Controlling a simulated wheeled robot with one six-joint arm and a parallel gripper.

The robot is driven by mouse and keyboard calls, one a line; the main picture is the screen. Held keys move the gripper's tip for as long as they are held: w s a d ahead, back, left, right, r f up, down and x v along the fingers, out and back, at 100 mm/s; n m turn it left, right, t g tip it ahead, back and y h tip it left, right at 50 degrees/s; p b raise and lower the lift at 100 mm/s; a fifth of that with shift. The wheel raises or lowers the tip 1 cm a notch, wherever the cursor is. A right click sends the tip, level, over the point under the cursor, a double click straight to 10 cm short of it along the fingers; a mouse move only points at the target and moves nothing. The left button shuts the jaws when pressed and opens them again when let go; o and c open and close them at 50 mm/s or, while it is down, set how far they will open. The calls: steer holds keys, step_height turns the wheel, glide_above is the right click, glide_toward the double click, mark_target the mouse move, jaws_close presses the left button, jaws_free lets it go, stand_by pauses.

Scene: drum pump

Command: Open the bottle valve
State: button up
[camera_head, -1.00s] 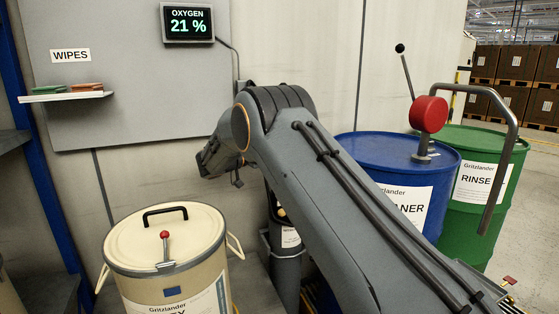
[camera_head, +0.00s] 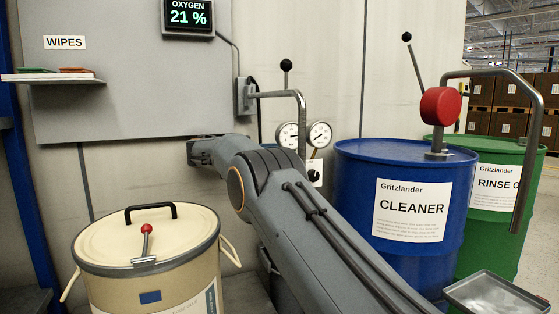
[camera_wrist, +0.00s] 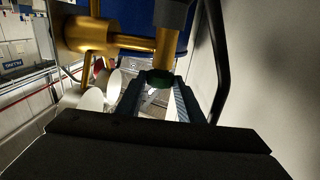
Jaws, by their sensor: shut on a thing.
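How far the knob is turned cannot be told. In the head view, two round gauges (camera_head: 319,135) show behind my arm. The bottle and my fingers are hidden there by my arm.
A beige drum (camera_head: 150,283) with a red-knobbed latch stands at the front left. The blue CLEANER drum (camera_head: 400,263) and green RINSE drum (camera_head: 490,240) stand right, with a metal tray (camera_head: 495,292) in front. A wall panel shows OXYGEN 21 % (camera_head: 189,14).

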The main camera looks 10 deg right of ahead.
steer(key=shift+f+m+g+b, duration=0.15)
steer(key=shift+m+g+b, duration=0.25)
steer(key=shift+b, duration=0.55)
steer(key=o, duration=1.1)
steer(key=shift+d, duration=0.15)
steer(key=shift+c, duration=0.2)
